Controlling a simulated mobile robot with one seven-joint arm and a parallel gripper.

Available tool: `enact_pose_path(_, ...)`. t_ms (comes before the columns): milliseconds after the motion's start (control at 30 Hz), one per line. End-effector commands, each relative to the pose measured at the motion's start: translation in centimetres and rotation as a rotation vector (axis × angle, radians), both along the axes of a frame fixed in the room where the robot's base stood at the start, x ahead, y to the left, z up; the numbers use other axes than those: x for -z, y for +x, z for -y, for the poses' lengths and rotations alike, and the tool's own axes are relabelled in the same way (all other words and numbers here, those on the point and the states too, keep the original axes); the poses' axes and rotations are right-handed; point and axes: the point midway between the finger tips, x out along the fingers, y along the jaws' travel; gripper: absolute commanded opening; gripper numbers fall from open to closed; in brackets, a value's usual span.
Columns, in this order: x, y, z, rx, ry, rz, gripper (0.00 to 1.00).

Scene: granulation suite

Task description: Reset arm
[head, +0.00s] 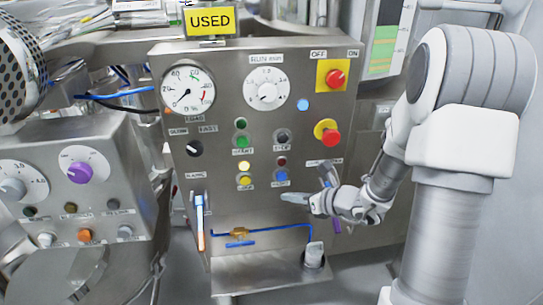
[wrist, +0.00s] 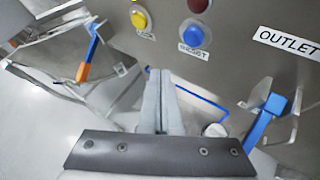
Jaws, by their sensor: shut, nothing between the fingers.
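My gripper (head: 284,197) is in front of the lower right part of a steel control panel (head: 225,130). In the wrist view my gripper (wrist: 158,75) has its two grey fingers together, shut and empty. The fingers point at the panel below a blue button labelled RESET (wrist: 193,33). That button also shows in the head view (head: 281,176), above the fingertips. I cannot tell whether the fingertips touch the panel.
A blue-handled lever (wrist: 265,122) under an OUTLET label is right of the fingers. A blue and orange lever (head: 199,222) is at the panel's left. A steel shelf (head: 255,274) juts out below. A second panel (head: 70,190) stands at left.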

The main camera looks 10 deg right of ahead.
Motion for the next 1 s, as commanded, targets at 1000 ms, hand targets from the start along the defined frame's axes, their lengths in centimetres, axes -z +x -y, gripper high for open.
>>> enact_pose_path(1000,-13.6,-20.8,-6.7,-1.6,-1.327,0.705,0.0)
